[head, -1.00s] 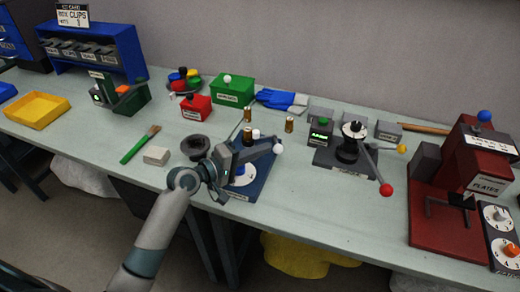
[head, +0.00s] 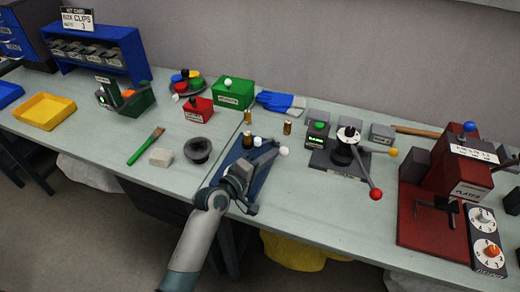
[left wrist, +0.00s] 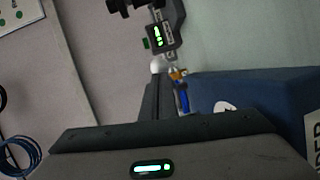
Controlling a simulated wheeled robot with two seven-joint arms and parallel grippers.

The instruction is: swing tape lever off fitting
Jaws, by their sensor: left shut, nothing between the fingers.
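The blue-based device (head: 262,186) stands at the front middle of the bench, with my left arm covering much of it in the head view. A white knob (head: 284,151) shows at its upper right, beside my left gripper (head: 265,160). In the left wrist view the white knob (left wrist: 157,66) sits just past the fingers (left wrist: 157,95), which are together with nothing between them. I cannot tell whether they touch it. To their right are a small brass fitting (left wrist: 178,73), a blue piece (left wrist: 183,97) and the blue base (left wrist: 255,95). My right gripper is out of view.
A grey device with a red-knobbed lever (head: 375,194) stands to the right, and a red press (head: 440,200) beyond it. A dark bowl (head: 198,149), a pale block (head: 161,157) and a green brush (head: 139,151) lie left. Brass cylinders (head: 287,128) stand behind the device.

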